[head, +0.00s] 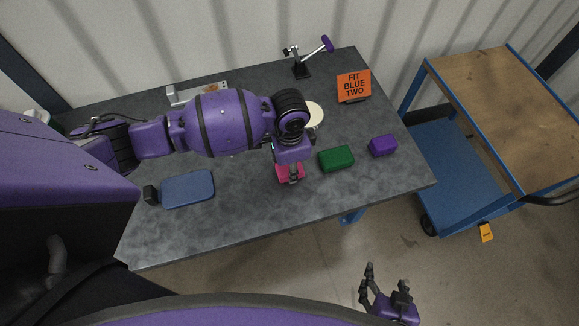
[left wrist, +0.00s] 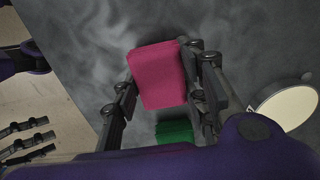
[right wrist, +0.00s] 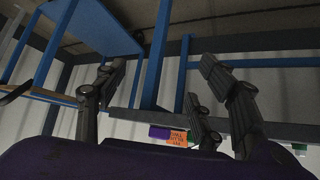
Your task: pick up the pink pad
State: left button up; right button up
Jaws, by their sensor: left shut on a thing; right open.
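The pink pad (head: 284,173) is a small block at the middle of the grey table, partly covered by my left gripper (head: 292,176) in the head view. In the left wrist view the pink pad (left wrist: 158,76) lies between the fingers of my left gripper (left wrist: 158,88), which is shut on it. Whether the pad touches the tabletop is hard to tell. My right gripper (head: 379,285) is open and empty, off the table's front edge in the head view. The right wrist view also shows its spread fingers (right wrist: 165,85).
A green block (head: 336,159) lies just right of the pad, with a purple block (head: 383,146) further right. A blue pad (head: 187,189) lies to the left. A round cream disc (head: 316,114), an orange sign (head: 354,86) and a clamp (head: 301,68) stand behind. A cart (head: 507,110) is at the right.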

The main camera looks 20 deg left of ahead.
pick_arm(q)
notch_tip(320, 180, up, 3)
jog(key=shift+w+f, duration=0.1)
jog(key=shift+f, duration=0.1)
jog(key=s+d+r+p, duration=0.1)
jog(key=s+d+r, duration=0.6)
jog(key=s+r, duration=0.3)
jog(key=shift+s+d+p, duration=0.2)
jog(key=shift+s+p, duration=0.15)
jog(key=shift+s, duration=0.7)
pick_arm(e)
jog(key=shift+w+a+r, duration=0.15)
jog(key=shift+w+r, duration=0.05)
jog(key=shift+r, duration=0.2)
jog(key=shift+w+a+r, duration=0.1)
jog(key=shift+w+r, duration=0.05)
jog(key=shift+r, duration=0.25)
